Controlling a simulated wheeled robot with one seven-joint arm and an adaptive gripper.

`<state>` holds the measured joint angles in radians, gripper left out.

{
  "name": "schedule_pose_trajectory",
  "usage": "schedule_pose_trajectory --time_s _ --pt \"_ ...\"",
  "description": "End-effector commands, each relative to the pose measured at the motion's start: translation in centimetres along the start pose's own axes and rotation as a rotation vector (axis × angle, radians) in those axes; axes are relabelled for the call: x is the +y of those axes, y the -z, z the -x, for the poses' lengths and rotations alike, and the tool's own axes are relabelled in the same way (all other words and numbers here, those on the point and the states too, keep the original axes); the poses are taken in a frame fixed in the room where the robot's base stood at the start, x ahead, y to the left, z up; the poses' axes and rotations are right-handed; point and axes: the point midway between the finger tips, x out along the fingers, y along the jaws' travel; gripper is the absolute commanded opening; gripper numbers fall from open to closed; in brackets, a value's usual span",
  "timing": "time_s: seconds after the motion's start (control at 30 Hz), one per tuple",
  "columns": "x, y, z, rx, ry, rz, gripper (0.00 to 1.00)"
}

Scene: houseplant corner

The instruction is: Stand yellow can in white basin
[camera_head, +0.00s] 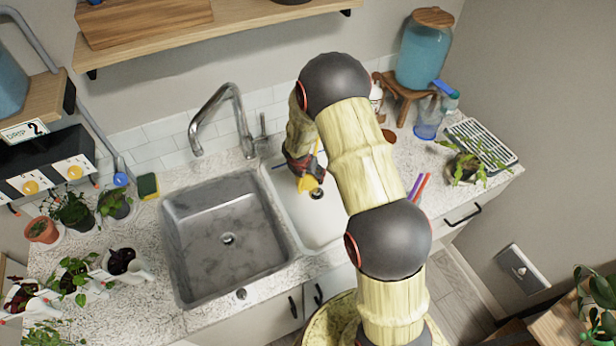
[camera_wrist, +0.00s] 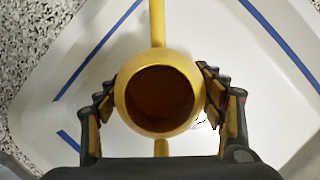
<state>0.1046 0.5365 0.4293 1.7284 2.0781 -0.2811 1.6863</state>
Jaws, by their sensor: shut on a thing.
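The yellow can (camera_wrist: 133,94) is between the fingers of my gripper (camera_wrist: 160,105), seen from above in the wrist view, with its dark round opening toward the camera. Narrow yellow parts stick out from it at the top and bottom. My gripper is shut on it. In the head view, the can (camera_head: 309,184) shows below my gripper (camera_head: 304,172), over the white basin (camera_head: 289,205). I cannot tell whether the can touches the basin floor. My arm hides the basin's right part.
A grey metal sink (camera_head: 205,240) with a faucet (camera_head: 226,112) lies left of the white basin. Potted plants (camera_head: 72,210) stand on the left counter.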

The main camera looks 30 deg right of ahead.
Motion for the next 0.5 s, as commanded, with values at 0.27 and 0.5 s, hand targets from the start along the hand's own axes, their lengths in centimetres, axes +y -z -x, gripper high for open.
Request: schedule_pose_trajectory --time_s 0.27,0.5 --pt "0.05 0.01 -0.19 -0.002 -0.001 -0.001 0.41" --pt "0.02 0.14 -0.44 -0.001 -0.001 -0.001 0.75"
